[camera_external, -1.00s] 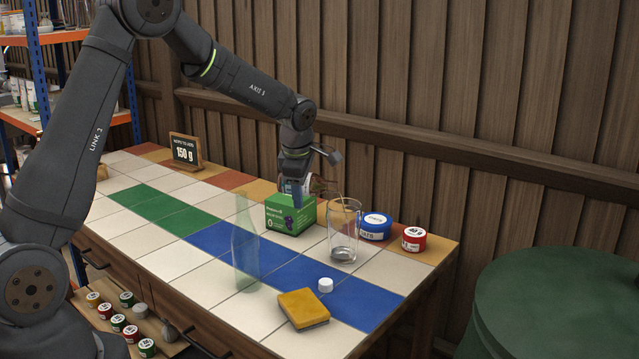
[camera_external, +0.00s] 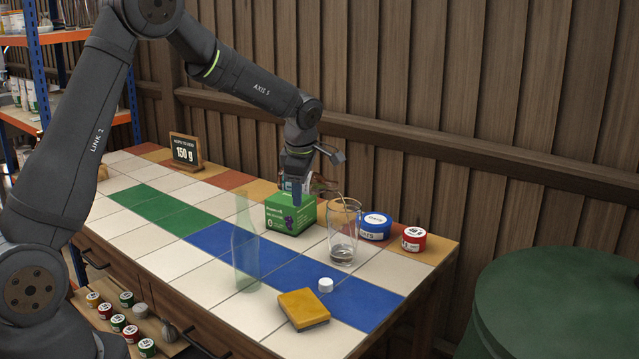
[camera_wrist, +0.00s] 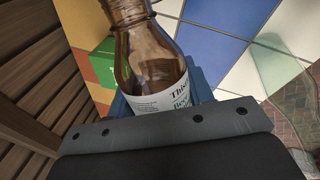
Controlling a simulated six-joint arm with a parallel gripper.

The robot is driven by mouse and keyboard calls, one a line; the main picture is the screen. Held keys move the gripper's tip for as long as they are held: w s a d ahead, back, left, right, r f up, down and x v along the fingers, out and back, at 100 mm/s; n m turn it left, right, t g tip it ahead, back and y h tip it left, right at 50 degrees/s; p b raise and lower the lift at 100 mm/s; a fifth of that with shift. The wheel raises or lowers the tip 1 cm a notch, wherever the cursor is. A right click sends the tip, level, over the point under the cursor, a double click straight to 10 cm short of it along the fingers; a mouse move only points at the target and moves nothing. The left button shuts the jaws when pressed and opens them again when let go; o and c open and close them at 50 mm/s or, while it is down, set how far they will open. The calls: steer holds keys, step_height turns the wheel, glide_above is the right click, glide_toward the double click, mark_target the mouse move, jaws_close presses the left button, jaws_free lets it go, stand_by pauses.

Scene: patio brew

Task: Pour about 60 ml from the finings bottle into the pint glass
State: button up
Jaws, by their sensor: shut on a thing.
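My gripper (camera_external: 292,190) is shut on a brown glass bottle (camera_wrist: 150,50), behind the green box in the outside view. The bottle's white label (camera_wrist: 165,99) shows only part of its words, "Thic" and "Bee", in the wrist view. In the outside view the bottle is mostly hidden by the box and gripper. It looks tilted, neck towards the pint glass (camera_external: 344,228). The clear pint glass stands upright right of the green box, with a shallow dark layer at its bottom. A thin line shows inside its rim, perhaps a stream.
The green box (camera_external: 290,213) stands close left of the glass. A blue tub (camera_external: 375,228) and a red tub (camera_external: 413,240) stand right of it. A clear greenish bottle (camera_external: 245,250), a white cap (camera_external: 325,285) and a yellow sponge (camera_external: 304,308) are in front. A sign (camera_external: 185,150) reads 150 g.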

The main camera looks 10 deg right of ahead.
steer(key=shift+r, duration=0.1)
steer(key=shift+w+a+f+h, duration=0.1)
steer(key=shift+a+f+h, duration=0.1)
steer(key=shift+f+h, duration=0.6)
steer(key=shift+d+f+g+h, duration=0.1)
steer(key=shift+f+g+h, duration=0.45)
steer(key=shift+h, duration=0.35)
steer(key=shift+f, duration=0.1)
steer(key=shift+f+n+h, duration=0.3)
steer(key=shift+h, duration=0.3)
steer(key=shift+r+g+h, duration=0.1)
steer(key=shift+g+h, duration=0.25)
steer(key=shift+h, duration=0.15)
stand_by(0.7)
